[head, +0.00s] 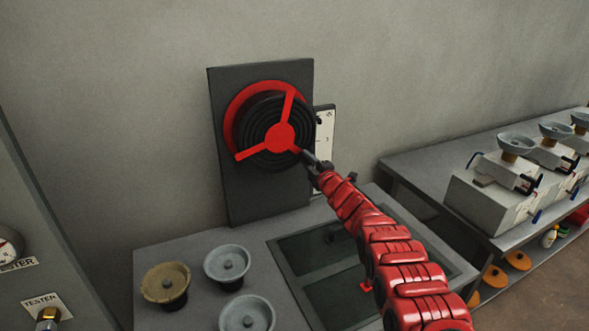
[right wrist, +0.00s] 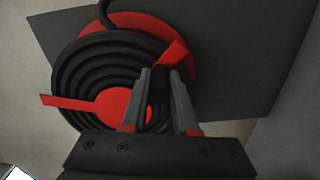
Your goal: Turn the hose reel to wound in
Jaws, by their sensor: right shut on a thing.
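The hose reel (head: 278,137) has a red hub with red spokes over a coiled black hose, and a red rim behind. It is mounted on an upright dark panel (head: 238,190). My right gripper (head: 306,155) is at the reel's lower right, at the end of a spoke. In the right wrist view the reel's red hub (right wrist: 118,103) and coils show, with my right gripper's fingers (right wrist: 162,80) over the reel's right part. The fingers are shut on a part of the reel; the gripped piece is mostly hidden between them. My left gripper is not in view.
A small white scale plate (head: 325,138) stands right of the panel. Several round bowls, including a brown one (head: 166,283), sit on the grey counter (head: 215,308) beside a dark sink-like recess (head: 325,285). Grey boxes with bowls stand on a bench (head: 430,160) at right.

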